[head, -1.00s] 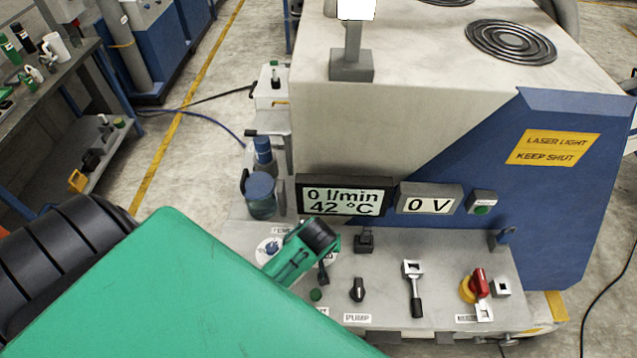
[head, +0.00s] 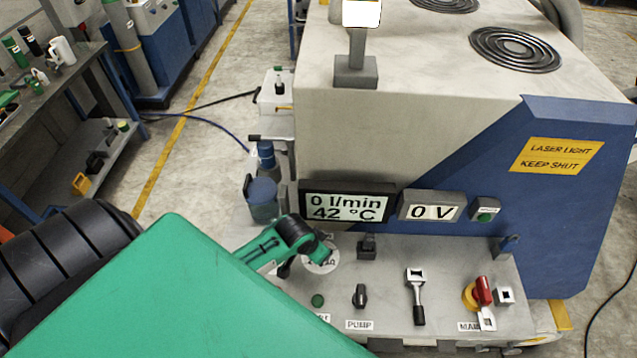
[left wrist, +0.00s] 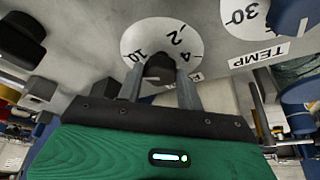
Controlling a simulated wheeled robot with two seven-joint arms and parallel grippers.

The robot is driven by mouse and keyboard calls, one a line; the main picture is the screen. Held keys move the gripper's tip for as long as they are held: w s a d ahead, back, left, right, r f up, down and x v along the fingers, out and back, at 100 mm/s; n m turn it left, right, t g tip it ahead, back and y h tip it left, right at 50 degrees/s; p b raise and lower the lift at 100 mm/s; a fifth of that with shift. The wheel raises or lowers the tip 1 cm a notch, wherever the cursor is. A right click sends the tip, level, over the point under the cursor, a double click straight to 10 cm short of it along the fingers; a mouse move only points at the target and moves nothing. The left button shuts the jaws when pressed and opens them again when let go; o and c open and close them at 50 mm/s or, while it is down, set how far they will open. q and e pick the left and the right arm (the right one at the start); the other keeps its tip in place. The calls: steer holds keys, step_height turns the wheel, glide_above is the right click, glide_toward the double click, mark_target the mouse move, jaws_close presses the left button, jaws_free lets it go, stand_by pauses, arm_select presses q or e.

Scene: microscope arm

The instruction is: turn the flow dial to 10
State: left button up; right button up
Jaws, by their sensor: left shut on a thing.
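The flow dial is a black knob (left wrist: 159,68) on a white numbered disc (left wrist: 178,38), with 10, 2 and 4 readable in the left wrist view. Its disc (head: 322,264) shows partly in the head view, the rest covered by my left gripper. My left gripper (left wrist: 160,84) is shut on the knob, one finger on each side. In the head view the gripper (head: 318,252) reaches the panel from the left. The knob's pointer setting is not clear. The display (head: 346,205) reads 0 l/min and 42 °C. My right gripper is not in view.
The TEMP dial (left wrist: 244,14) lies beside the flow dial. The panel also has a PUMP knob (head: 360,296), a green button (head: 317,300), a lever (head: 417,300) and a red-yellow main switch (head: 482,292). A voltage display (head: 431,211) reads 0 V.

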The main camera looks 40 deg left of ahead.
arm_select(q)
steer(key=shift+m, duration=0.3)
stand_by(0.4)
steer(key=o, duration=1)
steer(key=shift+s+a+r, duration=0.1)
steer(key=shift+s+r, duration=0.05)
steer(key=shift+r, duration=0.35)
steer(key=b+v, duration=0.3)
steer(key=v, duration=0.9)
steer(key=shift+a+r, duration=0.2)
steer(key=shift+r, duration=0.15)
steer(key=shift+s, duration=0.1)
